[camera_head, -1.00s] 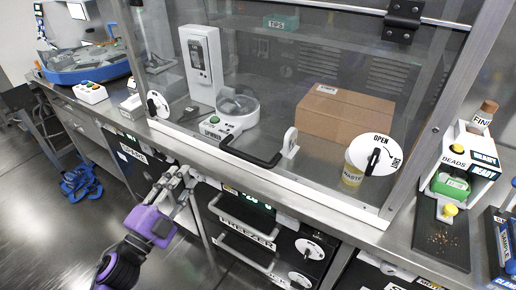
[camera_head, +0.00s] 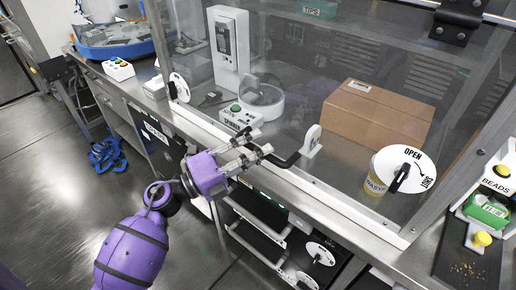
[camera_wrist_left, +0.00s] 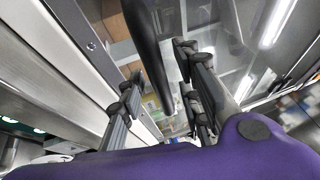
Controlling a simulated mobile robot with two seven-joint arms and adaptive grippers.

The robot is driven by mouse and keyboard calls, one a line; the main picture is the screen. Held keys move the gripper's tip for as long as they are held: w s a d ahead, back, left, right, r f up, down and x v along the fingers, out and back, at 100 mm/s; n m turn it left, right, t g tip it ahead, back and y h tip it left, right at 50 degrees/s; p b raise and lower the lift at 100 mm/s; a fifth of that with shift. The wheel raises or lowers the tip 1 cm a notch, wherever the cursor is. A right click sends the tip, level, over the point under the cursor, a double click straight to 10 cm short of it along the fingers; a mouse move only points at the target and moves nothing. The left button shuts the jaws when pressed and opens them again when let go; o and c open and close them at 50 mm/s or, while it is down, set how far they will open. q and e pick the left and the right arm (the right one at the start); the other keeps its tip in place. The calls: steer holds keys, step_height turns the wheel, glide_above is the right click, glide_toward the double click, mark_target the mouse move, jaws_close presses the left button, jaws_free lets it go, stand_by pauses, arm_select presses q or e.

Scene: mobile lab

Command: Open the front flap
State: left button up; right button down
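The front flap (camera_head: 300,75) is a clear panel in a metal frame and looks closed. A black bar handle (camera_head: 287,163) runs along its lower part, with a pale mount at its right end. The handle also shows in the wrist view (camera_wrist_left: 148,45), in the gap between my fingers. My left gripper (camera_head: 263,142) is open at the handle's left part, and its fingers partly hide it. I cannot tell whether they touch it. A white dial marked OPEN (camera_head: 411,166) with a black knob sits at the lower right, and another dial (camera_head: 179,87) at the left. My right gripper is not in view.
Behind the panel are a cardboard box (camera_head: 376,115), a yellow WASTE cup (camera_head: 374,186) and a white spinner device (camera_head: 240,117). A beads dispenser (camera_head: 493,190) stands at the right. Freezer handles (camera_head: 258,220) lie below the counter. The floor at left is mostly free.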

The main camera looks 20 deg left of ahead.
arm_select(q)
steer(key=shift+w+d, duration=0.2)
steer(key=shift+c, duration=0.4)
jaws_close()
